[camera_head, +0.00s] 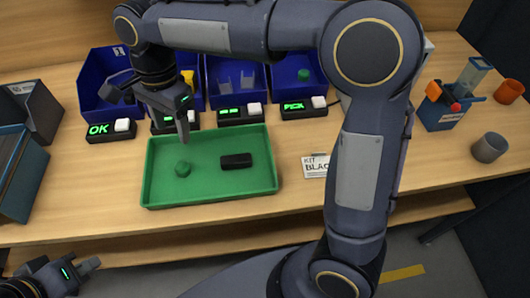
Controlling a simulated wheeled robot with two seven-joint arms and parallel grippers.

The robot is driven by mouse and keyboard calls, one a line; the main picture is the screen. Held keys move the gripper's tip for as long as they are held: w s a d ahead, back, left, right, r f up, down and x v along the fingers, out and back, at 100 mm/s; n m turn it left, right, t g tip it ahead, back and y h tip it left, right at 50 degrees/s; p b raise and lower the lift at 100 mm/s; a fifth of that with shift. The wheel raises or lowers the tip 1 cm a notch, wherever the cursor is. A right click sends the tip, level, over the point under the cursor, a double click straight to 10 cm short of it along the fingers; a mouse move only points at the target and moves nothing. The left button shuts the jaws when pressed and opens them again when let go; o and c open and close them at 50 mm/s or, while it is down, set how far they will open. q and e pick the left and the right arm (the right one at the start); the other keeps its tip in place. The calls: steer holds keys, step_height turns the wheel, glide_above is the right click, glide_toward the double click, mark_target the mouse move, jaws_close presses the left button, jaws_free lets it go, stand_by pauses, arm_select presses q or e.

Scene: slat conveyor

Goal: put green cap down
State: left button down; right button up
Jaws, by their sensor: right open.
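Another green item (304,74) sits in the rightmost blue bin (286,94). My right gripper (152,110) reaches across from the right. It is open, with its fingers spread and nothing seen between them, over the tray's back-left corner and the bins. My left gripper (80,270) is at the lower left, partly cut off, away from the tray.
Blue bins stand behind the tray, with lit label boxes in front, one reading OK (99,130). A kit card (315,166) lies right of the tray, partly behind my arm. A blue device (447,108), grey cup (489,148) and orange cup (508,91) stand at right.

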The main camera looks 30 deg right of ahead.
steer(key=s+d+n+t+y, duration=0.1)
steer(key=s+d+n+t, duration=0.15)
steer(key=s+d, duration=0.4)
steer(key=s+d+n+t+y, duration=0.1)
steer(key=s+d+n, duration=0.2)
steer(key=d, duration=0.6)
steer(key=s+d+f+n+t, duration=0.3)
steer(key=s+f+n, duration=0.1)
steer(key=s, duration=0.5)
steer(key=shift+s+d+f+y, duration=0.15)
steer(key=shift+d+f+y, duration=0.15)
steer(key=shift+f, duration=0.45)
steer(key=shift+n, duration=0.25)
steer(key=shift+c, duration=0.2)
jaws_close()
